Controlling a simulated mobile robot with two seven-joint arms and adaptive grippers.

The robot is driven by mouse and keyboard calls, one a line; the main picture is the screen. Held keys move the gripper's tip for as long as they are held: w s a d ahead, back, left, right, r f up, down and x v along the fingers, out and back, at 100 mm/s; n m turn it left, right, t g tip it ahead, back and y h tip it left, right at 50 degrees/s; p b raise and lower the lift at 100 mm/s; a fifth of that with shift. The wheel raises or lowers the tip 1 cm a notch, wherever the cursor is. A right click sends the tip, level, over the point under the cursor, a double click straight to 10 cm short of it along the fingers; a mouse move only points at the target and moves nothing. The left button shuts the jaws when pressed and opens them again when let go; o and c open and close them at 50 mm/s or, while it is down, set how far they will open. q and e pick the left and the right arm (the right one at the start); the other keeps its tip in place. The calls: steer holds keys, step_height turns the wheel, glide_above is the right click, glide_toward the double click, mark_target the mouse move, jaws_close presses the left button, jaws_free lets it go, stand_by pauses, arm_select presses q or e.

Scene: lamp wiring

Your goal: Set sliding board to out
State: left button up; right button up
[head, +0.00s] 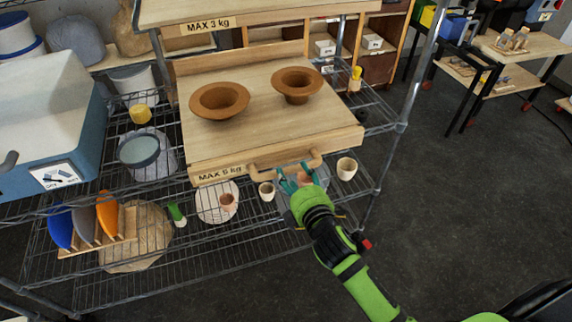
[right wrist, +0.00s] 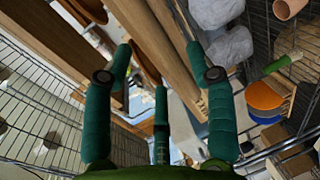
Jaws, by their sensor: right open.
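My left gripper is out of view.
Below the board, a wire shelf holds small pots (head: 346,168) and a plate rack (head: 100,243) with coloured plates. A blue-grey box with a dial (head: 60,177) stands at the left.

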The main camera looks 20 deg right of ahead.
mark_target(290, 171)
steer(key=shift+x, duration=2.2)
jaws_close()
steer(key=shift+f, duration=0.1)
